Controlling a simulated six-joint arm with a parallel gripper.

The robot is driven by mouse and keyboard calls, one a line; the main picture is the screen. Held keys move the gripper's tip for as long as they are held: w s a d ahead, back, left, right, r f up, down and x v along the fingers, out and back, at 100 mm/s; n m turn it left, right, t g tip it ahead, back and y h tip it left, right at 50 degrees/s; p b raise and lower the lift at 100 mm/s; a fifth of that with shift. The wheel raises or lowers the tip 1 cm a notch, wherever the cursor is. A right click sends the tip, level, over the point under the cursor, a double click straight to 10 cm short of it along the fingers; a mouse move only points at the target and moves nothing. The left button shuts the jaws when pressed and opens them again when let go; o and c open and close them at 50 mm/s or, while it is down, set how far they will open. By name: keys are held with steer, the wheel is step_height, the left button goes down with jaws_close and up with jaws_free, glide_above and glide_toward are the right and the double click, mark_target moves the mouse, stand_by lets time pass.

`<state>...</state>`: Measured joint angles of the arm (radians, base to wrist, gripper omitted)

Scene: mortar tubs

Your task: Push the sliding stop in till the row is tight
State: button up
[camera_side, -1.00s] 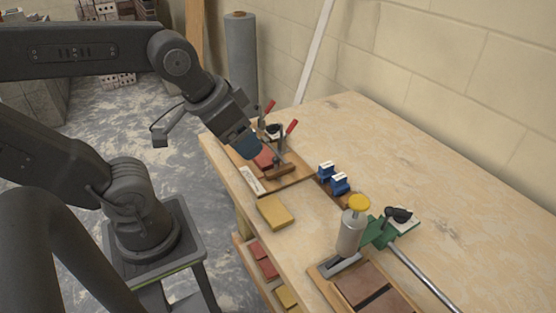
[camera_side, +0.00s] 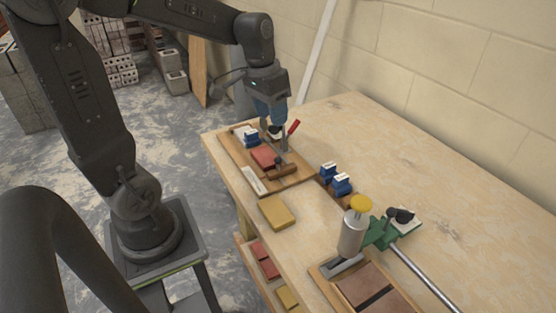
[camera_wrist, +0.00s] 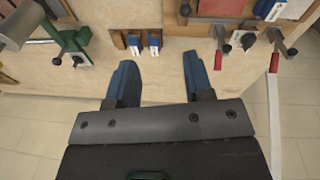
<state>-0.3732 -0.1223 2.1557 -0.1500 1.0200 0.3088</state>
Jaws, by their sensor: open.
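A wooden board (camera_side: 300,186) lies at the table's far left end, carrying a red block (camera_side: 265,157) and a small wooden bar (camera_side: 282,172) that may be the sliding stop. Which piece slides, and whether the row is tight, I cannot tell. The red block also shows at the top of the wrist view (camera_wrist: 222,6). My gripper (camera_side: 274,132) points down over the board's far side, in front of the clamps. In the wrist view my gripper (camera_wrist: 160,60) has its blue fingers apart with nothing between them.
Clamps with red handles (camera_side: 294,127) stand at the board's far edge. The table's back right (camera_side: 440,180) is clear.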

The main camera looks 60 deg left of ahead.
steer(key=g+h, duration=0.1)
glide_toward(278, 160)
steer(key=shift+n, duration=0.3)
steer(key=f, duration=0.7)
steer(key=w+d+f, duration=0.1)
steer(key=f, duration=0.2)
steer(key=shift+f, duration=0.25)
